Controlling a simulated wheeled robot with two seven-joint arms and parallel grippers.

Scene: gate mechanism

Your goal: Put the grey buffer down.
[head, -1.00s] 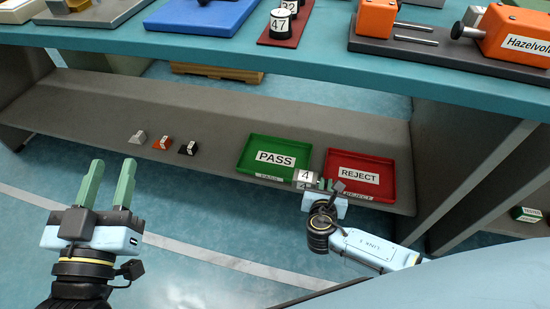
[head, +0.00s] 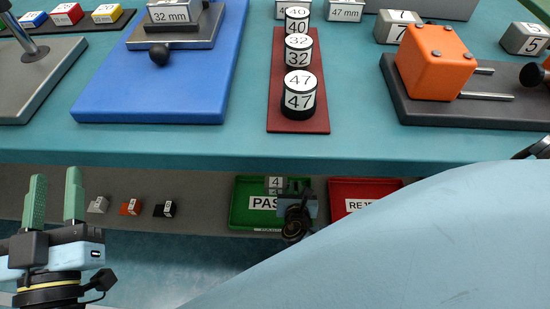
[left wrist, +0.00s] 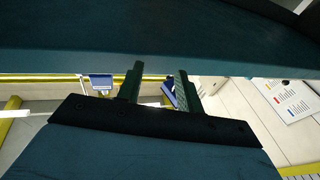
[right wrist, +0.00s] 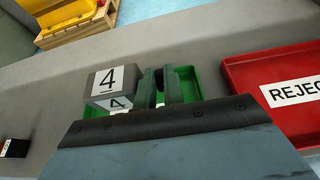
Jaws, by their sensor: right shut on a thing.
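The grey buffer (head: 275,183), a block labelled 4, shows in the head view in front of the green PASS tray (head: 238,205) on the lower shelf. In the right wrist view the buffer (right wrist: 113,86) sits at the left side of my right gripper's fingers (right wrist: 166,88), with green tray behind. My right gripper (head: 291,188) is shut on the buffer, though the contact is partly hidden. I cannot tell its height above the tray. My left gripper (head: 56,198) is open and empty at the far left, and its fingers also show apart in the left wrist view (left wrist: 158,85).
The red REJECT tray (head: 362,184) lies right of the green one. Small grey (head: 98,205), orange (head: 130,207) and black (head: 165,209) blocks stand on the shelf (head: 205,215) to the left. The teal tabletop (head: 200,146) overhangs the shelf.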

